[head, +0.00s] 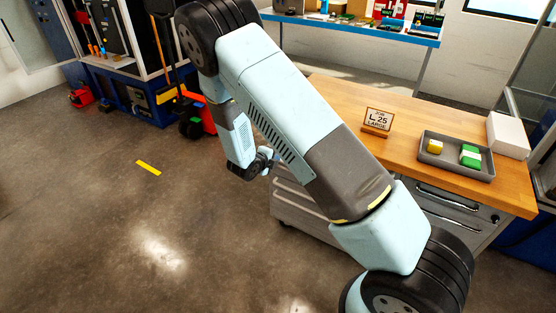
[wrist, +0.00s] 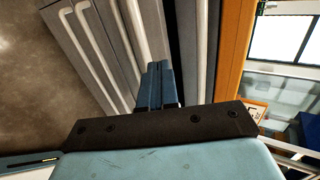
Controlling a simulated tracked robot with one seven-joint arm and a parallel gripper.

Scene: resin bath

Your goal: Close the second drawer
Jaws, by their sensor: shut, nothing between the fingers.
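The grey drawer cabinet under the wooden bench top shows in the head view (head: 305,205), partly hidden by my arm. In the wrist view, several drawer fronts with long pale handles (wrist: 97,45) run side by side, the picture turned so that the bench top is on the right. A drawer with a pale edge (wrist: 152,28) lies beyond my fingers, with a dark gap between it and the top drawer's handle (wrist: 207,40). My gripper (wrist: 158,68) is shut and empty in front of the drawers; contact cannot be told. In the head view my gripper (head: 271,161) is small, left of the bench.
The wooden bench top (head: 340,100) carries a sign (head: 377,121), a grey tray (head: 430,164) with a yellow and a green block, and a white box (head: 507,134). A yellow strip (head: 148,167) lies on the floor. Open floor is on the left.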

